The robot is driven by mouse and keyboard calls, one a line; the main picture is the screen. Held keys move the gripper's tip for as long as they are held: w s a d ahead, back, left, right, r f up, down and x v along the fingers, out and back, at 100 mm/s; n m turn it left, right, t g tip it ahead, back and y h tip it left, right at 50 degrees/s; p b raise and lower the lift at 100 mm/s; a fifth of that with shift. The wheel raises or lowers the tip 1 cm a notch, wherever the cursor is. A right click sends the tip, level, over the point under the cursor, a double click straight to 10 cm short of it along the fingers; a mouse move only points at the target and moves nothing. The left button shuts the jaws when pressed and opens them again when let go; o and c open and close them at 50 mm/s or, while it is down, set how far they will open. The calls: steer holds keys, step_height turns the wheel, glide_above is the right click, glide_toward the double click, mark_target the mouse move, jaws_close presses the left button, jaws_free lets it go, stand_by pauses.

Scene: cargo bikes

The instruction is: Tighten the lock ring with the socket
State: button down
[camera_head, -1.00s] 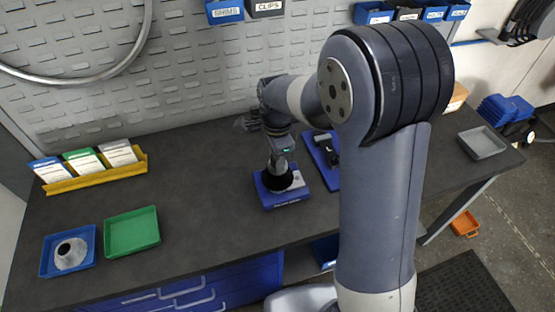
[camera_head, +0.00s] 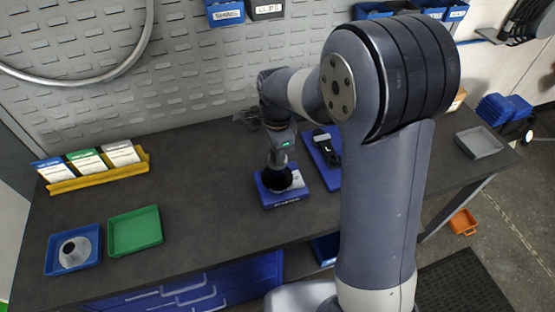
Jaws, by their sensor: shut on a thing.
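My gripper (camera_head: 278,160) points straight down over a blue fixture block (camera_head: 290,195) on the dark workbench. It is shut on a dark socket (camera_head: 277,179), whose lower end is at the top of the block. A pale round part shows beside the socket on the block. The lock ring itself is hidden or too small to make out. I cannot tell whether the socket touches it.
A blue tray with a dark tool (camera_head: 326,146) lies just right of the block. Bench between is clear.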

steer(key=shift+r+p, duration=0.8)
steer(key=shift+r, duration=1.4)
